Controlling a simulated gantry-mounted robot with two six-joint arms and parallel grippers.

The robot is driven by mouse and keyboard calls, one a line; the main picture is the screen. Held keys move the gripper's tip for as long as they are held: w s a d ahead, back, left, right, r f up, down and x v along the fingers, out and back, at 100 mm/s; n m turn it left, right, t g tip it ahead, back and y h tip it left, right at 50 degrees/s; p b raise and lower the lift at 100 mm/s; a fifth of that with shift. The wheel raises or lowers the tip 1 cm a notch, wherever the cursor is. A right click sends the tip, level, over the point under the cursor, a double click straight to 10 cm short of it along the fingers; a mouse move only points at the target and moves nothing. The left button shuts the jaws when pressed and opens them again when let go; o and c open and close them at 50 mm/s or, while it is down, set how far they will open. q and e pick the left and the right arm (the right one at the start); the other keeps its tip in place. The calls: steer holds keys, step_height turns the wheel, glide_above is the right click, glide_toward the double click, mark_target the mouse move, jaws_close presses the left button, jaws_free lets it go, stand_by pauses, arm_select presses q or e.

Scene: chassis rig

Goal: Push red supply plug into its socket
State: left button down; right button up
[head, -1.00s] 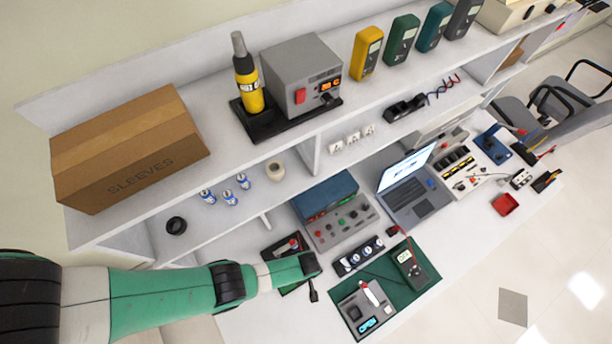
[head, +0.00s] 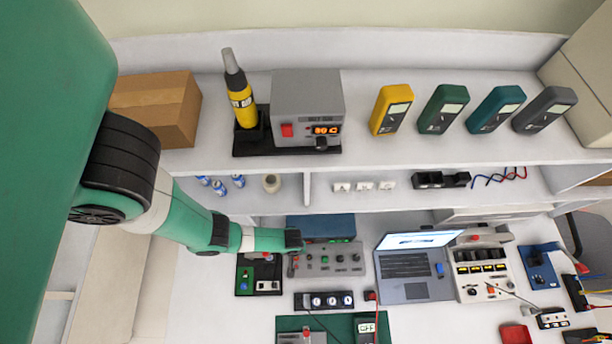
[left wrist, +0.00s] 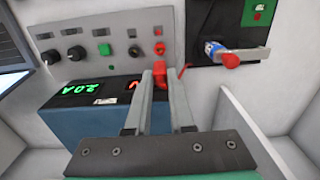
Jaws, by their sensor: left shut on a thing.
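The bench supply has a grey front panel (head: 335,263) with knobs and sockets and a blue body (head: 325,225). My left gripper (head: 296,243) is at the left end of this panel. In the left wrist view my left gripper (left wrist: 160,82) is shut on the red plug (left wrist: 159,80), of which only a small part shows between the fingers. A red round socket (left wrist: 159,48) on the panel (left wrist: 105,45) lies just beyond the fingertips. I cannot tell whether the plug touches it. My right gripper is in neither view.
A black board (head: 245,288) with a green part lies left of the supply. The laptop (head: 415,268) stands to its right, and a strip of round dials (head: 324,301) lies in front. The shelf (head: 400,150) runs above and behind.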

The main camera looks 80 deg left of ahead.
arm_select(q)
step_height(320, 180, down, 6)
steer(key=b, duration=0.5)
steer(key=shift+r+b, duration=0.1)
steer(key=shift+b, duration=0.2)
steer(key=shift+f+b, duration=1.35)
steer(key=shift+f, duration=0.1)
stand_by(1.0)
steer(key=c, duration=0.7)
jaws_free()
steer(key=shift+r, duration=0.1)
step_height(320, 180, up, 8)
steer(key=p, duration=0.7)
steer(key=shift+w, duration=0.1)
steer(key=shift+f, duration=0.25)
